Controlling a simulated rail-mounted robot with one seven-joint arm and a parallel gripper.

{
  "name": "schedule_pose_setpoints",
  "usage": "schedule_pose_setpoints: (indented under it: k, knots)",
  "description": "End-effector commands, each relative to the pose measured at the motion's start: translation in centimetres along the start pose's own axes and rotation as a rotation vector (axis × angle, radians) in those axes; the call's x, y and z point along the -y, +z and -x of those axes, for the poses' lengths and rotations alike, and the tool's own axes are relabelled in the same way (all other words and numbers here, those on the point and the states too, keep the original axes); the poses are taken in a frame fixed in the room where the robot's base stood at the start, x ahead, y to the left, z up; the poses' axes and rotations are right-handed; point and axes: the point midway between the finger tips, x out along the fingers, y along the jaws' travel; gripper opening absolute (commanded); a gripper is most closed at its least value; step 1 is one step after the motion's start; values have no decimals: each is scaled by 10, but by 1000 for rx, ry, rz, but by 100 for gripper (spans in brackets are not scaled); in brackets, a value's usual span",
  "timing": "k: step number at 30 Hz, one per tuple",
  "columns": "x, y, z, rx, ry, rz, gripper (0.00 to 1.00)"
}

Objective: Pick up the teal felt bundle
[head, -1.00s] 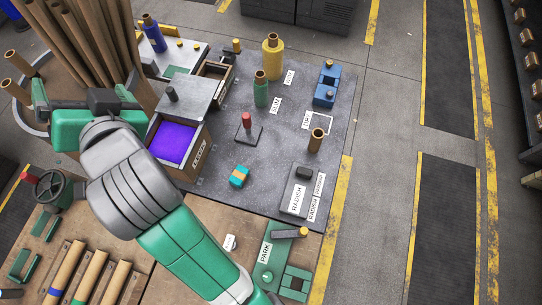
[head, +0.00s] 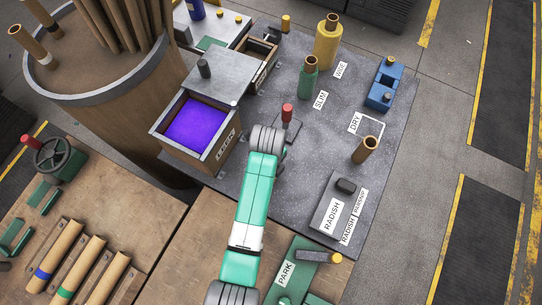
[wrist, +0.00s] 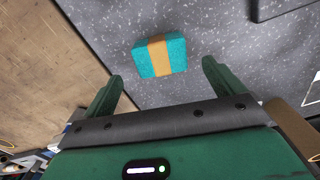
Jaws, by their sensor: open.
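The teal felt bundle (wrist: 174,57) with an orange band lies on the grey speckled mat (wrist: 235,35) in the wrist view. It is beyond my gripper's fingertips, roughly centred between them, and nothing touches it. My gripper (wrist: 158,78) is open and empty, with a green finger on each side. In the head view my arm covers the place of the bundle, so it is hidden there, and the gripper's fingers are hidden too.
An open box with a purple interior (head: 199,127) stands left of my arm. A red-handled post (head: 287,113) is close behind the arm. A brown tube (head: 366,150) and a grey RADISH block (head: 327,211) stand to the right. Green and yellow bottles are farther back.

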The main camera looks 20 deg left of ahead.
Motion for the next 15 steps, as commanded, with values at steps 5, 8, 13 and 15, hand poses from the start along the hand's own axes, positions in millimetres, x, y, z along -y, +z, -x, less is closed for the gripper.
schedule_pose_setpoints:
  k: [5,8,13,15]
  knots:
    - [0,1,-15,0,0,0,94]
    - [0,2,-35,0,2,0,94]
    - [0,2,-54,1,-1,0,94]
    - [1,3,-56,1,-2,0,94]
